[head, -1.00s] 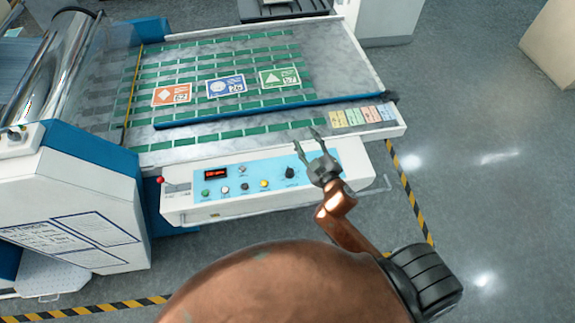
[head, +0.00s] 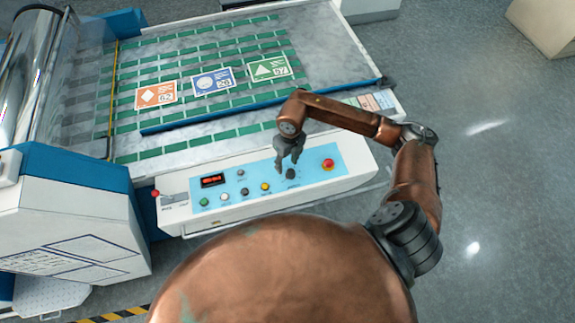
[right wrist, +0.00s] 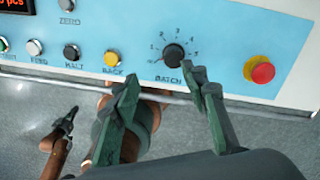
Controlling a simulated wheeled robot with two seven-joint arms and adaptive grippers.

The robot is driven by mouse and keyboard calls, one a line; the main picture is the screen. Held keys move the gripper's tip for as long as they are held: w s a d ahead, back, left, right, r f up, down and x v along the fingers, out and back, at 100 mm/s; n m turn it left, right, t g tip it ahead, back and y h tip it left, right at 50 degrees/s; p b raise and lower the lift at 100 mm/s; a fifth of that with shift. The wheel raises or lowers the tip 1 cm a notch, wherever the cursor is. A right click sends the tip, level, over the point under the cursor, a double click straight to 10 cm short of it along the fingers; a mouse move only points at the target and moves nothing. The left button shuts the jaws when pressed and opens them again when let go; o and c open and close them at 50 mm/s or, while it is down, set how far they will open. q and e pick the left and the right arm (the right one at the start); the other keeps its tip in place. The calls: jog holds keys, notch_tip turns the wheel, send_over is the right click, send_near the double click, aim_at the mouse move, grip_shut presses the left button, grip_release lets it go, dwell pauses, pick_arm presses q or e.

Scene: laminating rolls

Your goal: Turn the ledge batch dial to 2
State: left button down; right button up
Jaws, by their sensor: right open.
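The batch dial (right wrist: 173,55) is a round black knob on the light blue ledge panel, with a ring of numbers and the word BATCH below it. Its pointer setting is too small to read surely. In the head view the dial (head: 290,174) is just below the fingertips. My right gripper (head: 286,165) is open over the panel. In the right wrist view its fingers (right wrist: 162,76) point toward the dial, which lies beyond and between the tips, apparently untouched. A dark gripper (right wrist: 63,123), apparently my left, hangs at the lower left there; its jaw state is unclear.
A red emergency button (right wrist: 262,70) on yellow stands right of the dial. A yellow BACK button (right wrist: 112,58) and other buttons lie to its left. A red display (head: 212,181) is at the panel's left. A metal rail (right wrist: 50,79) runs along the ledge front.

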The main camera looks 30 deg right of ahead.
aim_at(291, 172)
jog(key=shift+w+d+f+h, duration=0.1)
jog(key=shift+d+h, duration=0.2)
jog(key=shift+d, duration=0.5)
jog(key=shift+d+f, duration=0.1)
jog(key=shift+f, duration=0.25)
notch_tip(291, 172, down, 7)
jog(key=shift+r+p, duration=0.1)
jog(key=shift+p, duration=0.5)
jog(key=shift+c, duration=0.3)
grip_shut()
